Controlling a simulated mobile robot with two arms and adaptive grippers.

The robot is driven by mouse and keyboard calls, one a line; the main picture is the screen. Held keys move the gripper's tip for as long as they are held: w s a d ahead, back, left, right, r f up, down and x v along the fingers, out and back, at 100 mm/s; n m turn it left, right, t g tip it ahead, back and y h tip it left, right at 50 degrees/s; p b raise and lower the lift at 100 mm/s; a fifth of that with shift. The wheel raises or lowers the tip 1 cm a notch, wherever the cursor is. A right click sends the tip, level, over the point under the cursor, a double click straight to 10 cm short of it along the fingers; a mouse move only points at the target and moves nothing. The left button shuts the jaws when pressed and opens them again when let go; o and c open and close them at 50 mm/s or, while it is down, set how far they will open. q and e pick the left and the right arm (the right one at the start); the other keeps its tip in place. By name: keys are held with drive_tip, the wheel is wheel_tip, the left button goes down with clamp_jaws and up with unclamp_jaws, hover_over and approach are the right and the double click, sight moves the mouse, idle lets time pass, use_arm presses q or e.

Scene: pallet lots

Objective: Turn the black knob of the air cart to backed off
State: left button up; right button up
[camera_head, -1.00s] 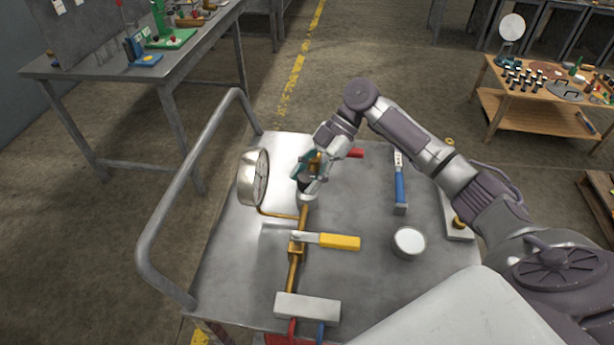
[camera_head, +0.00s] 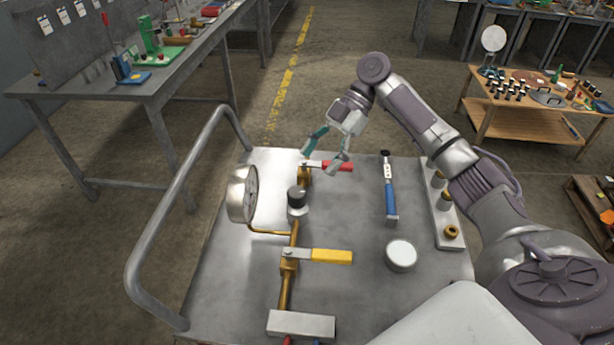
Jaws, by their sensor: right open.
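The air cart (camera_head: 345,225) has a grey metal top and a tubular handle on its left. The black knob (camera_head: 296,194) stands upright on a silver body on the brass pipe, right of the round gauge (camera_head: 242,195). My right gripper (camera_head: 322,162) is open and empty, above and behind the knob and apart from it. Its fingers are near the red-handled valve (camera_head: 336,166) at the far end of the pipe; whether they touch it I cannot tell. A yellow-handled valve (camera_head: 325,256) sits nearer on the pipe. My left gripper is out of view.
A workbench (camera_head: 150,85) stands at the back left, a wooden table (camera_head: 520,125) at the back right.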

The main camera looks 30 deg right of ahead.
drive_tip(key=v, duration=0.2)
drive_tip(key=shift+d+r, duration=0.2)
idle(0.3)
